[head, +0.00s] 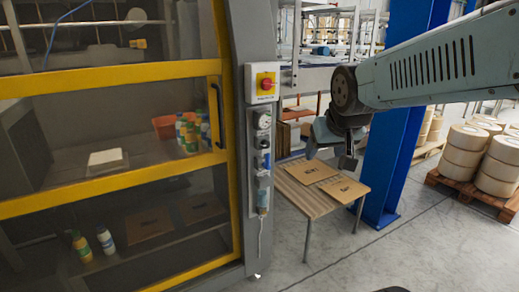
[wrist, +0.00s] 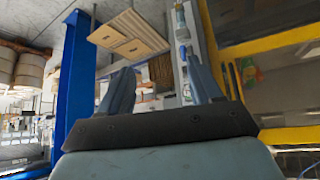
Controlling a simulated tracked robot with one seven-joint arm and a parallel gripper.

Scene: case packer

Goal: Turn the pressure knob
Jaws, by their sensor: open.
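The air pressure unit (head: 263,160) is a narrow upright stack on the grey post of the machine, with a round dial or knob at its top, blue parts below and a clear bowl near the bottom. The pressure knob itself is too small to pick out surely. My gripper (head: 331,153) is open and empty, to the right of the unit and apart from it, above the small table. In the wrist view, which is upside down, the open fingers of my gripper (wrist: 160,88) show with the unit (wrist: 181,28) behind the right finger, which partly hides it.
A red stop button (head: 266,81) on a yellow and white box sits above the unit. The yellow-framed machine door (head: 110,80) is left, with bottles inside. A small table (head: 310,190) with flat cardboard, a blue column (head: 391,150) and palleted rolls (head: 470,155) stand right. Floor in front is clear.

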